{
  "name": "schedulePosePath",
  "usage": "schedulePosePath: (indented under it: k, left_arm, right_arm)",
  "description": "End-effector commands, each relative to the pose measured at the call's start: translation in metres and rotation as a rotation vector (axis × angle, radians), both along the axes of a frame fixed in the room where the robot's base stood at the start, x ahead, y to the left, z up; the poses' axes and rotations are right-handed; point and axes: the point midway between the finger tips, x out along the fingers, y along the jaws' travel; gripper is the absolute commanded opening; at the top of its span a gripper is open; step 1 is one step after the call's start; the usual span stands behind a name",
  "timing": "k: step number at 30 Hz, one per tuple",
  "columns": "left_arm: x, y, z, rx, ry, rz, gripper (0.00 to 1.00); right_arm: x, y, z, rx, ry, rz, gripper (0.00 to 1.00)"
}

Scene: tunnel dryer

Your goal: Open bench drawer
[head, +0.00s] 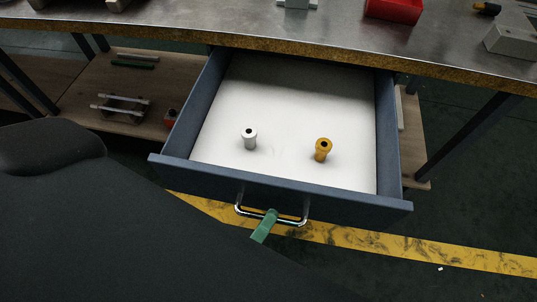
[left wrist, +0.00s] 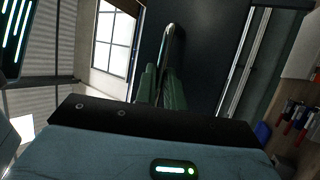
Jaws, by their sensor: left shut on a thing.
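The bench drawer (head: 285,187) is pulled well out from under the bench, with blue-grey walls and a white inside. Its curved metal handle (head: 240,209) is on the front panel. My left gripper (head: 269,217) has green fingers and is shut on this handle near its middle. In the left wrist view the green fingers (left wrist: 161,88) close around the metal handle (left wrist: 170,36), with the dark drawer front (left wrist: 205,50) behind it. My right gripper is in neither view.
A white flanged piece (head: 249,140) and a brass-coloured one (head: 322,150) stand upright in the drawer. Wooden lower shelves with parts flank the drawer. A yellow floor stripe (head: 400,245) runs below.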

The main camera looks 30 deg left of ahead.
Motion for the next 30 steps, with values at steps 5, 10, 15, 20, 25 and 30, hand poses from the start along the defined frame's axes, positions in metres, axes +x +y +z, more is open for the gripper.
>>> schedulePosePath:
  k: [5,10,15,20,25,30]
  left_arm:
    - [-0.0031,-0.0008,-0.0006,0.001,0.001,0.0,0.0]
    - [-0.0028,-0.0007,-0.0006,0.001,0.001,-0.001,0.0]
    - [-0.0027,-0.0007,-0.0006,0.001,0.001,-0.001,0.21]
    - [-0.0025,-0.0007,-0.0004,0.0,0.001,0.0,0.32]
    - [-0.0025,-0.0007,-0.0004,0.0,0.001,0.0,0.32]
    - [-0.0106,0.0007,-0.0063,0.001,0.003,-0.001,0.32]
  right_arm:
    - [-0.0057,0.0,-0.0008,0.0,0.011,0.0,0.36]
    - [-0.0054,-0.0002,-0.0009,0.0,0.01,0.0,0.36]
    - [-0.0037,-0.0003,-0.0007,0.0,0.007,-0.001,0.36]
    - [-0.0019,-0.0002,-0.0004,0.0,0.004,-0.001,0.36]
    - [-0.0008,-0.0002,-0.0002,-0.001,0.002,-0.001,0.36]
    - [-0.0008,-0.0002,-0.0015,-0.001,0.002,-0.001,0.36]
